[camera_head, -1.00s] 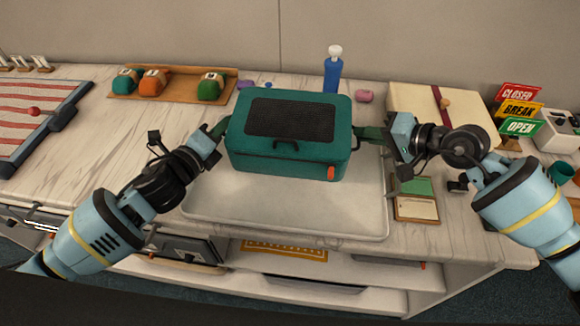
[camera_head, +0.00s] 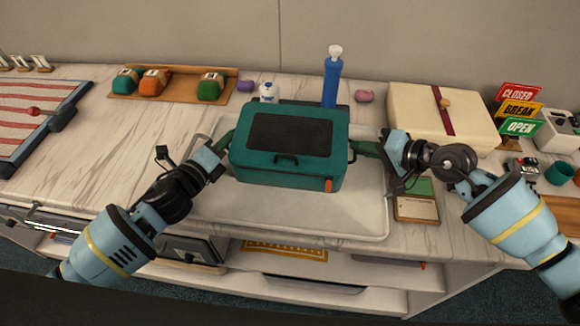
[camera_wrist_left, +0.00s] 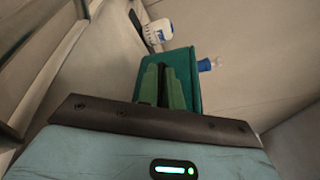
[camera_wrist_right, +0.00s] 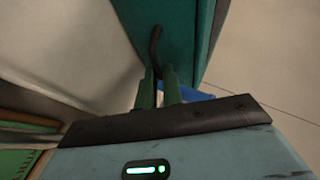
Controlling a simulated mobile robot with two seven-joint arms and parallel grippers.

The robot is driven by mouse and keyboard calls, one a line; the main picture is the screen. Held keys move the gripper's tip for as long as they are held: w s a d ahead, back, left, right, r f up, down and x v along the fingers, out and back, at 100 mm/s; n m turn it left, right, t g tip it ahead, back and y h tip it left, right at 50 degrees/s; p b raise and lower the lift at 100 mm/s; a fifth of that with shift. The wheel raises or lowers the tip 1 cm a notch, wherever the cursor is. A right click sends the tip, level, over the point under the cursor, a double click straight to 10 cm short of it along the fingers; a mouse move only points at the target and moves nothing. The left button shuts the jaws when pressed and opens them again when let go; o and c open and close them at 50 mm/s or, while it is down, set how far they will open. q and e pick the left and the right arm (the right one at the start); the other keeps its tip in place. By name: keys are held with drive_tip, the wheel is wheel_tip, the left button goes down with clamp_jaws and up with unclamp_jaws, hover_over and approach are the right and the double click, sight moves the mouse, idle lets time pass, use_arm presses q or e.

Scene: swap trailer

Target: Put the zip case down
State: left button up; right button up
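The teal zip case (camera_head: 270,170), with a black mesh panel on its lid, is upright over the white padded mat (camera_head: 350,222). I cannot tell whether its underside touches the mat. My left gripper (camera_head: 229,141) is at the case's left side and my right gripper (camera_head: 357,148) is at its right side. In the right wrist view, the dark side handle (camera_wrist_right: 155,45) runs down between the nearly closed green fingers.
Behind the case stand a blue bottle (camera_head: 332,82) and a small white bottle (camera_head: 268,92). A cream box with a red band (camera_head: 415,105) is at the right, a wooden tray with caps (camera_head: 180,97) at the back left.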

use_arm(q)
drive_tip(key=o, duration=0.4)
drive_tip(key=shift+r, duration=0.15)
use_arm(e)
drive_tip(key=o, duration=0.4)
drive_tip(key=shift+r, duration=0.1)
use_arm(q)
drive_tip(key=shift+d, duration=0.1)
use_arm(e)
drive_tip(key=shift+o, duration=0.2)
drive_tip(key=shift+a, duration=0.1)
